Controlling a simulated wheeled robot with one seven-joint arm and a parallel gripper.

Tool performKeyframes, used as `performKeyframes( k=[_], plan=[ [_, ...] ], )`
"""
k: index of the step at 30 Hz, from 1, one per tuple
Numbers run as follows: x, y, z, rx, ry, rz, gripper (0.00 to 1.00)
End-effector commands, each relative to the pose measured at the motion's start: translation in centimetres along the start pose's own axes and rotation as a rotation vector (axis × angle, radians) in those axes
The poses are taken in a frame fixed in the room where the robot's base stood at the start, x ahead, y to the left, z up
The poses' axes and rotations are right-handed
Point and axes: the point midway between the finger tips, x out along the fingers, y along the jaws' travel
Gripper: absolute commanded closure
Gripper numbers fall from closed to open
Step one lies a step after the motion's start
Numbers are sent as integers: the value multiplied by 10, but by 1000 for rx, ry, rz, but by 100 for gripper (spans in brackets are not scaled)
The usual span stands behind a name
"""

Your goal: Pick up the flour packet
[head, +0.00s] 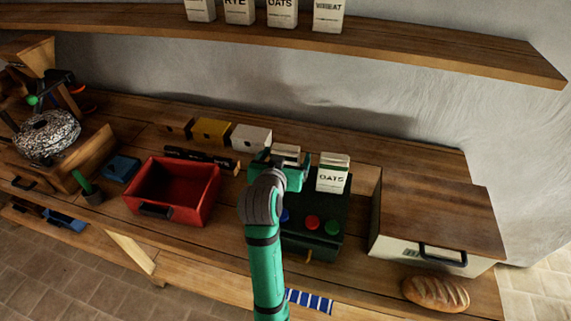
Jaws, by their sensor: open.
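A white packet (333,176) lettered OATS stands upright on the dark green box on the bench. A second pale packet (287,150) shows only its top behind my gripper; its label is hidden. My gripper (281,161) is open, over the back left of the green box and just in front of that second packet. I cannot tell whether the jaws are around it or touching it. More white packets stand on the wall shelf, lettered RYE (239,10), OATS (282,12) and one that seems to read WHEAT (328,14).
The dark green box (324,247) has coloured buttons on its front. A red open bin (190,171) stands left, a wood-topped bread box (436,222) right, with a loaf (435,293) in front. Small yellow (211,131) and white (251,137) boxes stand behind.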

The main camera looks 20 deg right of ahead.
Motion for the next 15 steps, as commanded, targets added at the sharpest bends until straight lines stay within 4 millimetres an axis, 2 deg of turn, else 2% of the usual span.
performKeyframes(
  k=[3,4,9,11,15],
  plan=[
    [0,0,0,0,0,0,16],
    [0,0,0,0,0,0,20],
    [0,0,0,0,-1,0,61],
    [-1,0,-1,0,2,0,73],
    [-1,0,-1,0,1,0,73]
  ],
)
